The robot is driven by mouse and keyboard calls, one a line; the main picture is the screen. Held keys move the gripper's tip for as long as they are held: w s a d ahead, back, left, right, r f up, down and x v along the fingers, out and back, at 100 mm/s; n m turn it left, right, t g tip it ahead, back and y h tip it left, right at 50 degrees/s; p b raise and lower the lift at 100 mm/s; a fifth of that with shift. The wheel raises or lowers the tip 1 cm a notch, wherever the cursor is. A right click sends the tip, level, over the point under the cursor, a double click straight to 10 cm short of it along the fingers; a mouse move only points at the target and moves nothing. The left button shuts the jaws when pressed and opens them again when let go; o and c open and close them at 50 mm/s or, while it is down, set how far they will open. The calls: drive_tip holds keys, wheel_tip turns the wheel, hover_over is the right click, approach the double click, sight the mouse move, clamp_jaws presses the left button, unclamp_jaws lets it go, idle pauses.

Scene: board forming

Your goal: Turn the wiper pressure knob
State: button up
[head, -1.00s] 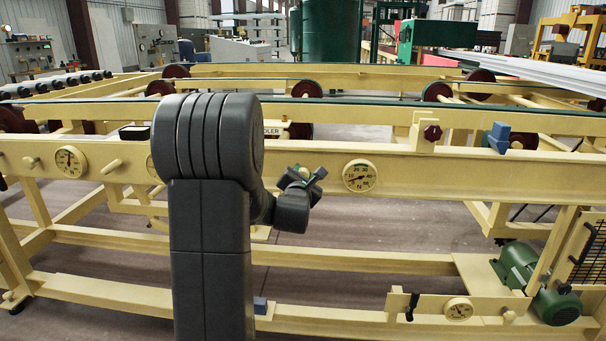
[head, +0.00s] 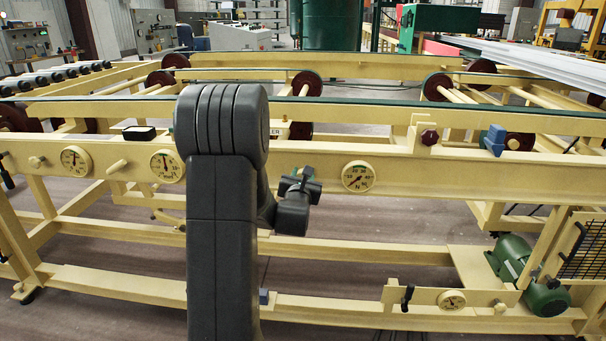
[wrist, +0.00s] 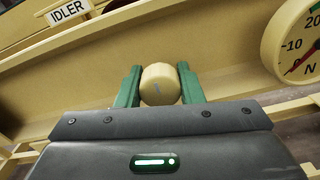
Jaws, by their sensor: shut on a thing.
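My gripper (wrist: 160,87) is shut on a round cream knob (wrist: 161,84) on the cream frame beam. Its two green fingers sit on the left and right sides of the knob. In the head view my gripper (head: 305,178) is at the beam, left of a round gauge (head: 358,176), and hides the knob. The gauge also shows at the right edge of the wrist view (wrist: 297,48), with its red needle pointing to the lower left. The knob carries a small faint mark on its face.
An IDLER label (wrist: 69,12) is on the machine at upper left in the wrist view. In the head view two more gauges (head: 75,160) and a peg-like knob (head: 117,166) are on the beam's left. A green motor (head: 524,274) stands low at right.

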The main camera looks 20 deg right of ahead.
drive_tip(key=o, duration=1)
drive_tip(key=shift+c, duration=0.2)
drive_tip(key=v, duration=1.4)
drive_tip(key=shift+p, duration=0.35)
drive_tip(key=shift+w+d, duration=0.1)
drive_tip(key=shift+d, duration=0.15)
drive_tip(key=x, duration=1.3)
drive_tip(key=shift+w+b, duration=0.3)
drive_tip(key=shift+b, duration=0.05)
